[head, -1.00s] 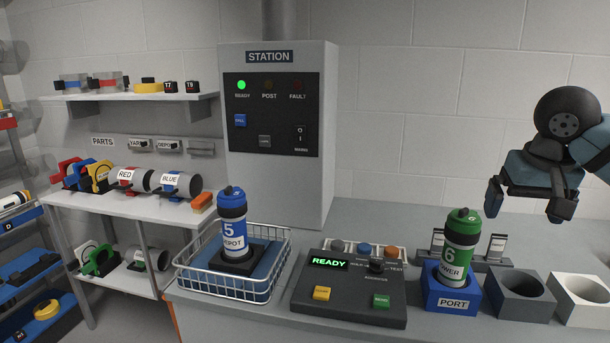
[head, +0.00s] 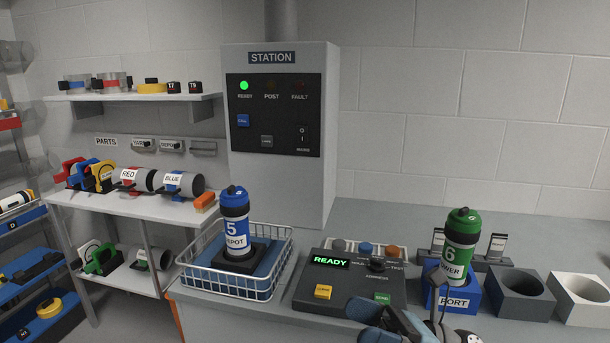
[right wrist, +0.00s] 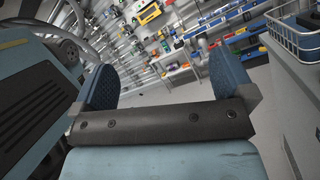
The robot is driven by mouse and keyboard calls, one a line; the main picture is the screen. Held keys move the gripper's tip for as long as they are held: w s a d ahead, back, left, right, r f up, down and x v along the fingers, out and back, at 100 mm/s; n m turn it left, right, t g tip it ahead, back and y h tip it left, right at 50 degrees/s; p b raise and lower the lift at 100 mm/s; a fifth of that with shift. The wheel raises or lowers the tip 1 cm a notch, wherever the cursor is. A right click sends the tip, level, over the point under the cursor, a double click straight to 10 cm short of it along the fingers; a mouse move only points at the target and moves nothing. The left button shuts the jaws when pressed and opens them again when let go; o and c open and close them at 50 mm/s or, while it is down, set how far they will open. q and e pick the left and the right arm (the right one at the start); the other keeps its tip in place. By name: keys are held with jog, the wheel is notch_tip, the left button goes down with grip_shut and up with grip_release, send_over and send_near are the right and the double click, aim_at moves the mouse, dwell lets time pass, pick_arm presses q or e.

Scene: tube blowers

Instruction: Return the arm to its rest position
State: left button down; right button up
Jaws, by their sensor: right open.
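My right gripper (head: 402,312) is low at the bottom edge of the head view, in front of the console and the blue port block. It is partly cut off by the frame. In the right wrist view its two blue fingers (right wrist: 160,78) stand wide apart with nothing between them. My left gripper is not in view.
A green tube (head: 460,246) stands in the blue port block (head: 455,300), beside grey and white blocks. A control console (head: 330,292) reads READY. A blue tube (head: 234,222) stands in a wire basket (head: 195,281). The counter's back right (head: 390,222) is clear.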

jog(key=s+d+f+m+t+h, duration=0.1)
jog(key=d+f+m+t+h, duration=0.2)
jog(key=f+m+t+h, duration=0.95)
jog(key=s+d+f+m+t+h, duration=0.1)
jog(key=d+f+m+t+h, duration=0.25)
jog(key=m, duration=1.75)
jog(key=s+d+f+m+g+h, duration=0.1)
jog(key=s+f+m+g, duration=0.4)
jog(key=f, duration=0.4)
jog(key=s+d+f+m+g+h, duration=0.1)
jog(key=s+d+f+m+g, duration=0.15)
jog(key=s+f+m, duration=0.5)
pick_arm(q)
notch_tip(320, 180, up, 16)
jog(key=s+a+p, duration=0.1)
jog(key=p, duration=2)
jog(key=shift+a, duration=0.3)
pick_arm(e)
notch_tip(320, 180, up, 15)
jog(key=n, duration=0.1)
jog(key=shift+s+d+r+h, duration=0.15)
jog(key=shift+s+d+h, duration=0.15)
jog(key=shift+s+d, duration=0.1)
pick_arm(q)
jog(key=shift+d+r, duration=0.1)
